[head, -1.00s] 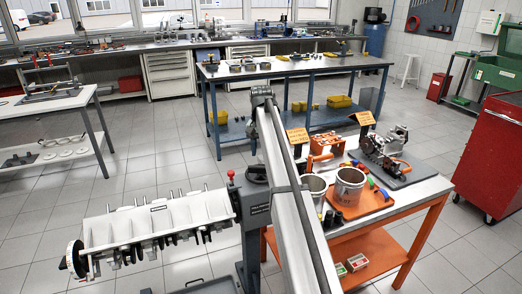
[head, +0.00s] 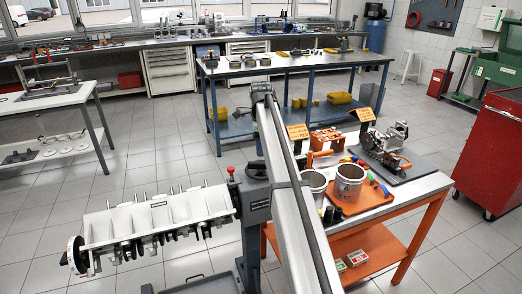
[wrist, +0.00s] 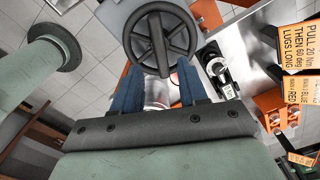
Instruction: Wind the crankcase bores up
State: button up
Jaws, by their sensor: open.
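The crankcase (head: 158,216) is a long pale casting on the grey stand (head: 257,210) at the lower left of the head view. It lies roughly level, with thin rods standing up behind it and a dark disc at its left end. I cannot tell which way its bores face. In the wrist view, a dark spoked handwheel (wrist: 160,42) is just beyond my gripper (wrist: 159,68). The blue fingers are apart, their tips by the wheel's lower rim; contact is unclear. In the head view my arm hides the gripper.
A red knob (head: 230,170) tops the stand. Right of my arm, an orange bench (head: 408,188) holds cylinder sleeves (head: 349,184), tools and an engine part. A red cabinet (head: 488,150) stands farther right. Orange instruction signs (wrist: 298,48) are at the wrist view's right edge. Tiled floor is open at left.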

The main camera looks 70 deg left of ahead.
aim_at(261, 162)
jog(key=shift+f, duration=3.2)
grip_shut()
